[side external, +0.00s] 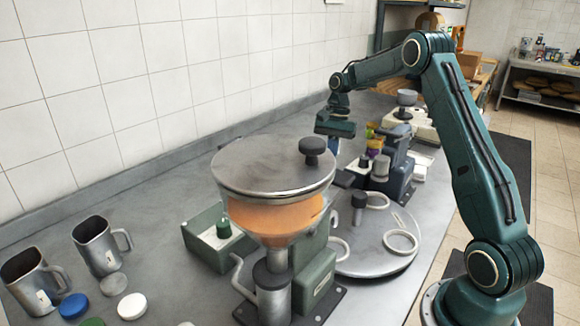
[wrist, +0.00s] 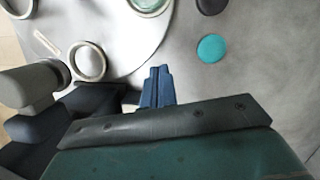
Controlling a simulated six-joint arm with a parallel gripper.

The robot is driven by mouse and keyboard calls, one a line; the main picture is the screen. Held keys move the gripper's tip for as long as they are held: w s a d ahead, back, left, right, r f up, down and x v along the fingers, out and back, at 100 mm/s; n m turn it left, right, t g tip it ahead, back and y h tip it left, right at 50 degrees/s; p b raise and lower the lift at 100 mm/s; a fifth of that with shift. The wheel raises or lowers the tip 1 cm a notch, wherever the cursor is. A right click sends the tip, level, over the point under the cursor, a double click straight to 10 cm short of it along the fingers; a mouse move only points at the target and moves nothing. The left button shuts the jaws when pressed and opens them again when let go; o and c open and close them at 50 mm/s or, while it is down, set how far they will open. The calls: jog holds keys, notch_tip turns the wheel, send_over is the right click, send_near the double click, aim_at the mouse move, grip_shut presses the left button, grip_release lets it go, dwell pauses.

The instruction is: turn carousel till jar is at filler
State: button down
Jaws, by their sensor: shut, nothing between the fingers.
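The carousel (side external: 372,262) is a round grey plate on the bench, with pale rings around its edge and a dark upright knob (side external: 359,201) on it. One ring (side external: 401,242) looks empty. The wrist view shows part of the carousel (wrist: 115,28) with a pale ring (wrist: 74,62). I cannot make out a jar for certain; part of the plate is hidden behind the hopper. The likely filler is the lidded hopper (side external: 272,165) with an orange bowl, standing beside and over the plate. My gripper (side external: 336,143) is shut and empty above the bench beyond the carousel; its blue fingertips (wrist: 157,70) show together.
Dark machinery (side external: 390,165) stands close to my gripper. A green box (side external: 205,245) and two metal mugs (side external: 98,246) are left of the hopper. A teal disc (wrist: 211,48) and a black disc (wrist: 211,5) lie on the bench beside the carousel.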

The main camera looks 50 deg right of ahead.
jog(key=x, duration=0.8)
jog(key=shift+s+a+r, duration=0.1)
jog(key=shift+s+a, duration=0.1)
jog(key=shift+a, duration=0.7)
jog(key=shift+s+a, duration=0.25)
jog(key=shift+a, duration=0.7)
